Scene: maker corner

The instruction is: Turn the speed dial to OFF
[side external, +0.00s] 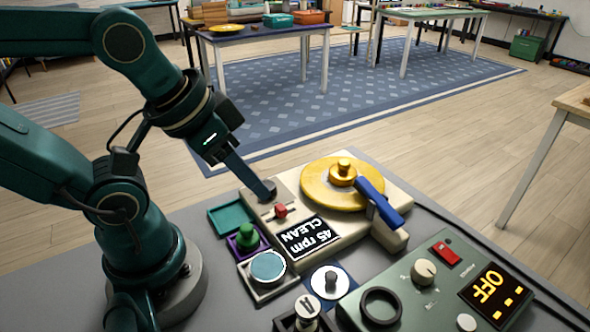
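A cream record player (358,231) stands on the grey bench with a yellow disc (335,190) and a blue arm (380,200) on top. Its black display (311,237) reads "45 rpm CLEAN". My gripper (264,189) points down at the far left corner of its top, at a small dark round knob (270,186), possibly the speed dial. The fingers overlap in this view, so I cannot tell their opening or whether they grip the knob. No dial markings are readable there. A red slider knob (281,210) sits just in front.
In front right, a green box (408,295) has a cream knob (424,272), a red switch (446,253) and a display (496,288) reading "OFF". A green-knobbed piece (246,236), a round teal pad (268,267) and an empty teal tray (232,217) sit left of the player.

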